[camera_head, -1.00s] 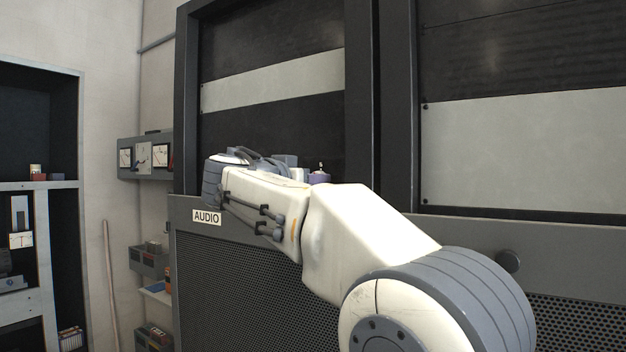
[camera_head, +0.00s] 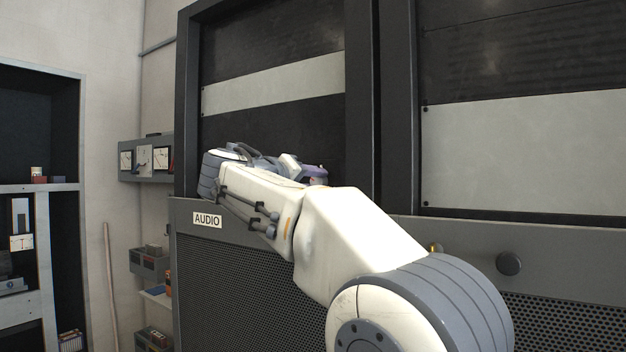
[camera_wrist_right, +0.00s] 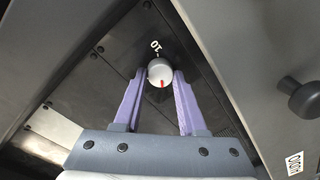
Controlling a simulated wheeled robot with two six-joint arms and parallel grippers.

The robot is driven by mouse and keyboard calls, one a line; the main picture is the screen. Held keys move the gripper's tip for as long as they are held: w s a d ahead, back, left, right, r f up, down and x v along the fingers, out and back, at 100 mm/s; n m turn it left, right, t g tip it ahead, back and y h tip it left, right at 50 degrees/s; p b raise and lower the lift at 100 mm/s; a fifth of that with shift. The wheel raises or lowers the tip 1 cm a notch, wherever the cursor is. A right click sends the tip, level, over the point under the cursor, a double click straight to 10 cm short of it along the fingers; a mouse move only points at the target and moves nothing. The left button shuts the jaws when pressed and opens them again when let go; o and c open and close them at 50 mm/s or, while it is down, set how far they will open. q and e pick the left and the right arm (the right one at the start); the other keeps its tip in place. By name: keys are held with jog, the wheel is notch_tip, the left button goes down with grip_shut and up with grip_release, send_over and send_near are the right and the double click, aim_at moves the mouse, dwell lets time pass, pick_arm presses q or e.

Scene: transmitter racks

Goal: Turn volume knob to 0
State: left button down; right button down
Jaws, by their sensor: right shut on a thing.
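The volume knob (camera_wrist_right: 160,70) is a small round light-grey knob with a red mark, in the right wrist view. The red mark points toward my gripper's palm, away from the printed "10" (camera_wrist_right: 155,46) on the dark panel. My right gripper (camera_wrist_right: 159,74) has its two purple fingers on either side of the knob, shut on it. In the head view the right gripper (camera_head: 313,173) is partly hidden behind my wrist, in front of the rack marked AUDIO (camera_head: 207,220). The knob is hidden there. My left gripper is not in view.
A black round knob (camera_head: 509,263) sits on the grey rack front at right. It seems to show in the wrist view too (camera_wrist_right: 308,97). Dark rack posts (camera_head: 398,120) stand beside the arm. A shelf unit (camera_head: 60,187) is at far left.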

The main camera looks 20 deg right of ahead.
jog(key=n+p, duration=0.2)
jog(key=n, duration=0.3)
jog(key=n+p, duration=0.2)
jog(key=n, duration=0.4)
jog(key=shift+w+a+g, duration=0.15)
jog(key=shift+a+g, duration=0.05)
jog(key=shift+g, duration=0.2)
jog(key=shift+f+n, duration=0.1)
jog(key=shift+n, duration=0.2)
jog(key=shift+c, duration=2.4)
grip_release()
jog(key=f+b+v, duration=0.1)
jog(key=b+v, duration=0.1)
jog(key=v, duration=0.8)
jog(key=shift+a+r, duration=0.2)
jog(key=shift+r, duration=0.1)
